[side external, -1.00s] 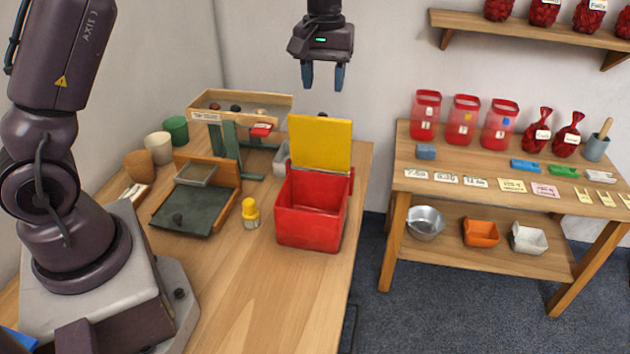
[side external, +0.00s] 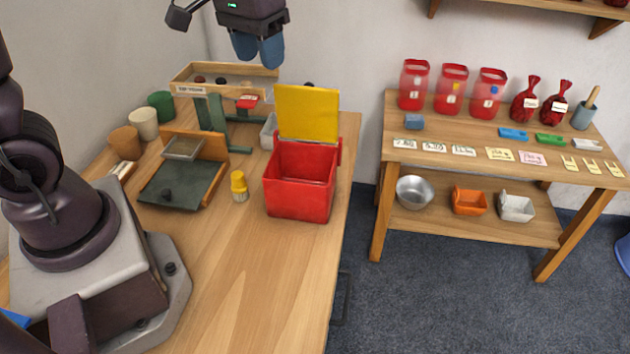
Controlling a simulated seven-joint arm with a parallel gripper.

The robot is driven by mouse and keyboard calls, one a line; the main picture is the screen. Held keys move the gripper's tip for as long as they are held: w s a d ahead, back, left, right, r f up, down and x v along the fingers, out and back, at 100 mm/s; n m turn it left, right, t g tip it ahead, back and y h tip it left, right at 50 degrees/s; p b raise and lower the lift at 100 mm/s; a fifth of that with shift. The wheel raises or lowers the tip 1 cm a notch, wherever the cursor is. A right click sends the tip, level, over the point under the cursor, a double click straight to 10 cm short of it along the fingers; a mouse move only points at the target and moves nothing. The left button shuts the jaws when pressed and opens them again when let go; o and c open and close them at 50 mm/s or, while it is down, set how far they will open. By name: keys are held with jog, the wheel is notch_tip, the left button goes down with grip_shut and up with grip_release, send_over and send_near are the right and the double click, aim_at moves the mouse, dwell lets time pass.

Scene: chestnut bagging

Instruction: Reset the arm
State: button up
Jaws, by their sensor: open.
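My gripper (side external: 259,50) is at the top of the side external view, left of centre. Its blue fingers point down, with nothing seen between them. It hangs in the air above the back of the wooden work table (side external: 250,285), apart from everything on it. In the picture its fingertips are just above the wooden tray on the green stand. My forearm is mostly cut off by the top and left edges.
A red box (side external: 300,185) with a raised yellow lid (side external: 307,113) stands at the table's right edge. The wooden tray (side external: 225,74), a dark slate board (side external: 180,186), a yellow-capped bottle (side external: 239,187) and several cups stand left of it. A second table (side external: 460,150) holds red jars.

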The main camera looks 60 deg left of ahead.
jog(key=s+d+r+m+t, duration=0.1)
jog(key=s+d+r+t, duration=0.1)
jog(key=s, duration=0.4)
jog(key=s+d+r+m+t, duration=0.2)
jog(key=s, duration=0.5)
jog(key=shift+r, duration=0.15)
